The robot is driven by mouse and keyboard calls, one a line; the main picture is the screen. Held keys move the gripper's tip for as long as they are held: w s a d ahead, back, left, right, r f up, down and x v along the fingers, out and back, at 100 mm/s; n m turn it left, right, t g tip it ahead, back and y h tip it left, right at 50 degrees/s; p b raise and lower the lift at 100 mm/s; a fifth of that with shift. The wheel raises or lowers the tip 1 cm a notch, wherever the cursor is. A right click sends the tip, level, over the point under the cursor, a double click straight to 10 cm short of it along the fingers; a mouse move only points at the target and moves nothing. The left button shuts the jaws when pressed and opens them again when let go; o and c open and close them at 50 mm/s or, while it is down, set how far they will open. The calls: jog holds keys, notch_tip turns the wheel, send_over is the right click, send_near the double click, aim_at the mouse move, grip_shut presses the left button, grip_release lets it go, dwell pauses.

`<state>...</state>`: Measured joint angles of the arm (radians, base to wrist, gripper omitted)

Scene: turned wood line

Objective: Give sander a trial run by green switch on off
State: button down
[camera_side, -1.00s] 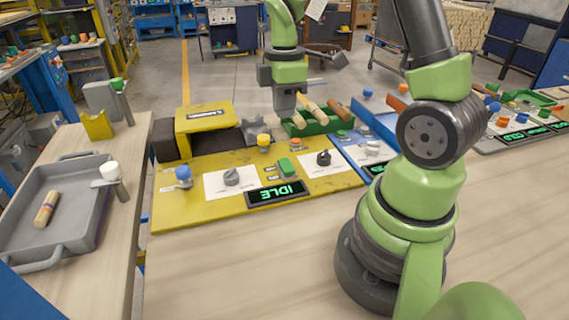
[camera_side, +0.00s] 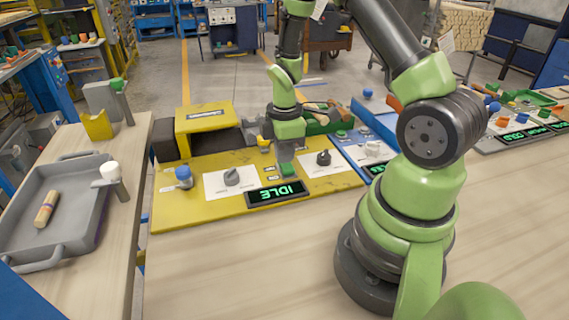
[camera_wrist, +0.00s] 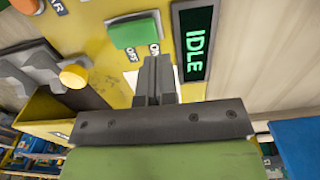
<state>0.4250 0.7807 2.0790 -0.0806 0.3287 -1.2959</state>
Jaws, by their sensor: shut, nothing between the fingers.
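The yellow sander panel (camera_side: 210,215) lies on the bench in the side view. Its green switch (camera_side: 287,168) is partly hidden by my gripper; in the wrist view the green switch (camera_wrist: 135,34) shows beside OFF and ON labels. The display (camera_side: 276,192) reads IDLE, and the display (camera_wrist: 196,42) shows the same in the wrist view. My gripper (camera_side: 285,160) points down just above the switch. In the wrist view my gripper (camera_wrist: 154,62) is shut and empty, with its tips by the ON label. I cannot tell whether it touches the switch.
A grey knob (camera_side: 231,177) and a blue button (camera_side: 184,175) sit left on the panel, a black knob (camera_side: 323,158) to the right. A yellow knob (camera_wrist: 73,76) is near my fingers. A grey tray (camera_side: 75,205) holds a wooden piece (camera_side: 47,208).

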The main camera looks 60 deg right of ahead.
aim_at(284, 173)
jog(key=shift+f, duration=1.7)
jog(key=shift+f, duration=0.2)
jog(key=shift+r, duration=0.15)
jog(key=shift+r, duration=0.65)
jog(key=shift+r, duration=0.15)
jog(key=shift+r, duration=0.3)
notch_tip(284, 173, up, 13)
jog(key=s+a, duration=0.1)
jog(key=shift+s+a, duration=0.4)
